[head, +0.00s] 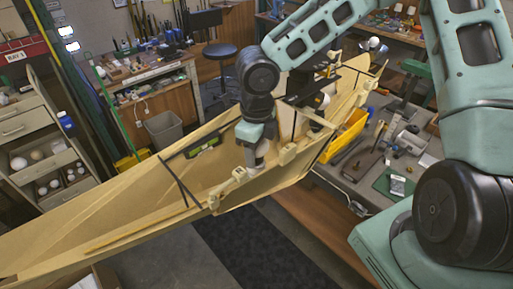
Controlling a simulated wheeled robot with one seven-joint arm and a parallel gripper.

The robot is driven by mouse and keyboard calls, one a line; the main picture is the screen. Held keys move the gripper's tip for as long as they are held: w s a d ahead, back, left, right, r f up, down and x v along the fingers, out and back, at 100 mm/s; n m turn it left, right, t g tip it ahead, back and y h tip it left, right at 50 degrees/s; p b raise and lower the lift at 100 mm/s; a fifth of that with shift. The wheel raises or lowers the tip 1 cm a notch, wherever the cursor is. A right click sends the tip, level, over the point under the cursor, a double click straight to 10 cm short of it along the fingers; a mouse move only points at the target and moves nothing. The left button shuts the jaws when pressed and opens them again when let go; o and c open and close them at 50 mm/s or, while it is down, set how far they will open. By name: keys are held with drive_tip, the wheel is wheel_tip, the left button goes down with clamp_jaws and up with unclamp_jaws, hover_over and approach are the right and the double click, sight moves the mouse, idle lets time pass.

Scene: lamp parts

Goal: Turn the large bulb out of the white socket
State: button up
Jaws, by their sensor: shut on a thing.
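My gripper (256,164) points down over the near side of a long pale wooden hull (110,218). Its fingers are small and partly hidden here, close to the wooden blocks on the hull's edge. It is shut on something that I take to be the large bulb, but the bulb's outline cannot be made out. I cannot pick out the white socket, and whether bulb and socket touch is hidden.
A white and orange cylinder (321,101) is by dark clamps on the hull. A workbench (345,182) with tools and a yellow bin (345,135) is at right. Drawers (45,160) with round white bulbs stand at left. A stool (221,52) and grey bin (164,129) are behind.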

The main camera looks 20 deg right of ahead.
drive_tip(key=shift+n, duration=0.4)
drive_tip(key=o, duration=0.3)
drive_tip(key=c, duration=0.3)
drive_tip(key=shift+r, duration=0.9)
drive_tip(key=shift+r, duration=1.55)
drive_tip(key=shift+r, duration=0.1)
drive_tip(key=shift+r, duration=1.9)
